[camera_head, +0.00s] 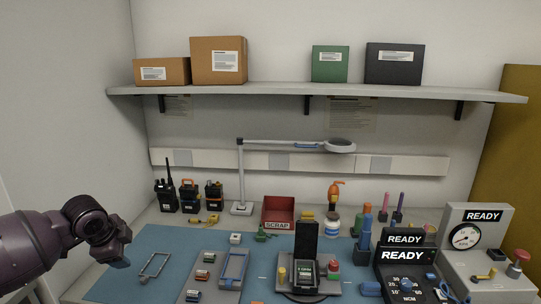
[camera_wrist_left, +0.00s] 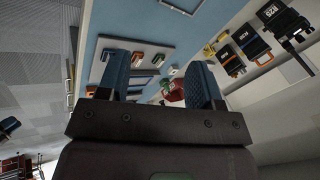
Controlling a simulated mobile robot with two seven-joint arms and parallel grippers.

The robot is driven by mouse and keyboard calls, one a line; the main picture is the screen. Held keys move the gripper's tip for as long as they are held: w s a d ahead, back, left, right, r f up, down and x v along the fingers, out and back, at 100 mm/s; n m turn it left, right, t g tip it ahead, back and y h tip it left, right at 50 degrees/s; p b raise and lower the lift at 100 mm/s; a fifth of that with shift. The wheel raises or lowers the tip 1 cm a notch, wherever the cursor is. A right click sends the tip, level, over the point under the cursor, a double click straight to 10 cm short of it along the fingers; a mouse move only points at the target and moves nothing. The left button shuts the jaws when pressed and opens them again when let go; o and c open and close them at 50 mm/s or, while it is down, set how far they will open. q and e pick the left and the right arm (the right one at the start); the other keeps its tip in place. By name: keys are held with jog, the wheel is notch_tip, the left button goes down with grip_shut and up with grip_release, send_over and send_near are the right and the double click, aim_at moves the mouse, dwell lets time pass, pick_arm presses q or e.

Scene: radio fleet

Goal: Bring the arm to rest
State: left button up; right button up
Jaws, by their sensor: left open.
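My left arm comes in from the left in the head view, its dark gripper (camera_head: 119,257) pointing down at the left end of the bench. In the left wrist view the two blue fingers of the left gripper (camera_wrist_left: 161,82) stand wide apart, with nothing between them at the tips. It is raised clear of the blue mat (camera_head: 151,239), left of a grey frame (camera_head: 154,266) lying on it. My right gripper shows in neither view.
Several radios (camera_head: 167,189), a lamp (camera_head: 241,176) and a red scrap tray (camera_head: 278,222) stand along the back. Tool holders and READY displays (camera_head: 404,255) crowd the right. A shelf (camera_head: 280,93) with boxes hangs above. Room around the left gripper is free.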

pick_arm(q)
jog(key=w+d+n+t+h, duration=0.2)
jog(key=d+t, duration=0.2)
jog(key=d, duration=0.3)
jog(key=s+d+f+n+t+h, duration=0.2)
jog(key=s+d+f+n+t, duration=0.15)
jog(key=s+d+f, duration=0.25)
jog(key=s+a+f+n+y, duration=0.1)
jog(key=s+f+n, duration=0.1)
jog(key=s+f, duration=0.4)
jog(key=s+a+f+n+g+y, duration=0.1)
jog(key=s+f, duration=0.5)
jog(key=s, duration=0.7)
jog(key=s+a+f+n+y, duration=0.1)
jog(key=s+f+n+y, duration=0.1)
jog(key=s+f+n, duration=0.3)
jog(key=s+f, duration=0.1)
jog(key=s, duration=0.3)
jog(key=shift+s+f+y, duration=0.3)
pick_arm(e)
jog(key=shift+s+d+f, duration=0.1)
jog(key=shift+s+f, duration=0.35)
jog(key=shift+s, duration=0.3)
pick_arm(q)
jog(key=shift+g, duration=0.25)
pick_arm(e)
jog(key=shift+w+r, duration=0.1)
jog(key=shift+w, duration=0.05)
